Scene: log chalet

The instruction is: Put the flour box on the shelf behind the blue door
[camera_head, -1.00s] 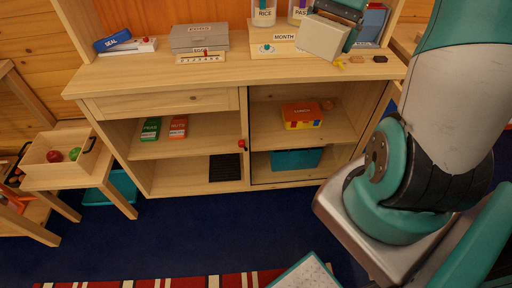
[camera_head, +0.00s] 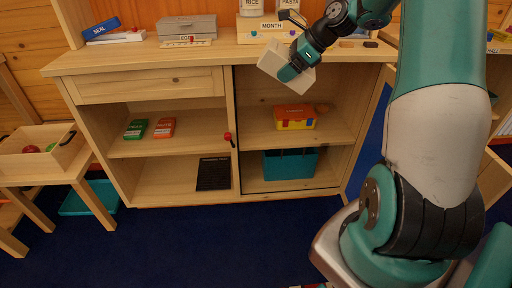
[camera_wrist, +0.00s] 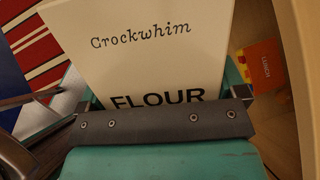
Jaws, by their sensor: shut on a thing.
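The flour box (camera_head: 272,60) is a cream-white box, tilted, at the front of the upper right opening of the cabinet. The wrist view shows its face (camera_wrist: 150,60) with "Crockwhim" and "FLOUR" printed on it. My gripper (camera_head: 290,72) is shut on the flour box, with fingers on both its sides. The right cabinet compartment is open, and its middle shelf (camera_head: 258,133) bears a lunch box (camera_head: 295,116) and a small brown thing (camera_head: 322,108). A blue panel (camera_head: 371,140), seemingly the blue door swung open, stands at the right, partly behind my arm.
The cabinet top (camera_head: 130,60) overhangs the opening. A divider with a red knob (camera_head: 228,136) stands left of it. A teal bin (camera_head: 290,163) is on the bottom shelf. Shelf room shows left of the lunch box, which also appears in the wrist view (camera_wrist: 264,66).

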